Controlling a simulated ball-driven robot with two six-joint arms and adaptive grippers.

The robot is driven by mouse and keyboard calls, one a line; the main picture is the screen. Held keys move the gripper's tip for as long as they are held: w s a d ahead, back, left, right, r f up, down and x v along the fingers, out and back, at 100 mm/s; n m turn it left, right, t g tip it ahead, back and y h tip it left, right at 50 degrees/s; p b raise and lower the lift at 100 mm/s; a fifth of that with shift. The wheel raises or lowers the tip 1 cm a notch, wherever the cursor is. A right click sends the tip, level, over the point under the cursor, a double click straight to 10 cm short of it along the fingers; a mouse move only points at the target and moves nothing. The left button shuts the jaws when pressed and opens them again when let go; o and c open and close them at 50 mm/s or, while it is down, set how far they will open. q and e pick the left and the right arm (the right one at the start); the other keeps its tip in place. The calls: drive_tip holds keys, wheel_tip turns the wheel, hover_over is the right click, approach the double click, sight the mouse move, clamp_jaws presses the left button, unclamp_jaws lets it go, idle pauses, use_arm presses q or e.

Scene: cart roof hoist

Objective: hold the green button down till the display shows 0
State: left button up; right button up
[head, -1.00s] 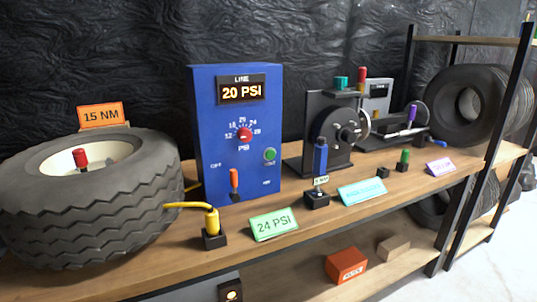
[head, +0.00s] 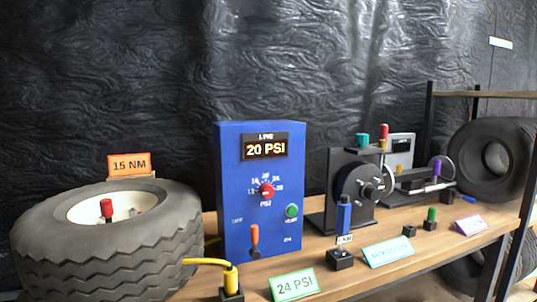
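A blue control box (head: 230,190) stands upright on the wooden bench in the head view. An orange-handled lever (head: 254,236) is at the lower left of the front. Neither of my grippers shows in the head view.
A tyre (head: 100,235) with a "15 NM" sign (head: 129,165) lies left of the box. A yellow hose fitting (head: 231,280) and green "24 PSI" card (head: 294,285) stand in front. A black machine (head: 345,190) stands to the right, with more tyres (head: 492,160) beyond.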

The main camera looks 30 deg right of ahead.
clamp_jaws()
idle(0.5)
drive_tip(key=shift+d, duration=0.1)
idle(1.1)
